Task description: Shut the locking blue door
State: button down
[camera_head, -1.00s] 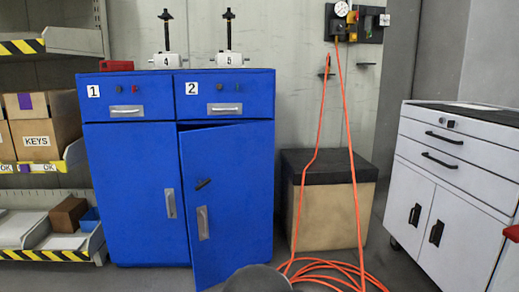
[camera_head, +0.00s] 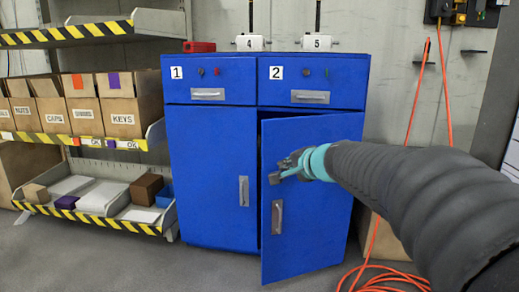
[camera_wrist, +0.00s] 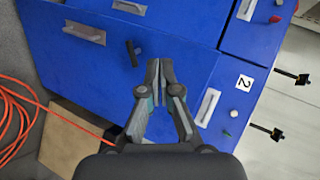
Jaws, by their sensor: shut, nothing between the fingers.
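The blue door (camera_head: 318,235) under drawer 2 stands ajar, its free left edge swung out from the blue cabinet (camera_head: 210,150). It carries a grey handle (camera_head: 277,217), which also shows in the wrist view (camera_wrist: 85,33). A small dark latch (camera_wrist: 133,54) sits on the door above that handle. My gripper (camera_head: 278,172) is in front of the door's upper part, near the latch. In the wrist view my gripper (camera_wrist: 159,68) has its fingertips together, empty, beside the latch. I cannot tell whether the fingertips touch the door.
The left cabinet door (camera_head: 212,195) is shut, as are the drawers (camera_head: 313,80) above. A shelf rack (camera_head: 100,140) with boxes stands at the left. An orange hose (camera_head: 385,275) lies coiled on the floor at the right. Floor in front of the cabinet is clear.

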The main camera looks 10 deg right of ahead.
aim_at(274, 147)
jog(key=w+m, duration=0.1)
jog(key=w, duration=0.5)
jog(key=w+d+f+m+t+h+p, duration=0.1)
jog(key=w, duration=0.6)
jog(key=w+f+m, duration=0.1)
jog(key=w, duration=0.5)
jog(key=shift+w+d+f+m+t+p, duration=0.1)
jog(key=shift+w+d+m+t+p, duration=0.1)
jog(key=shift+m+t+p, duration=0.15)
jog(key=shift+w, duration=0.1)
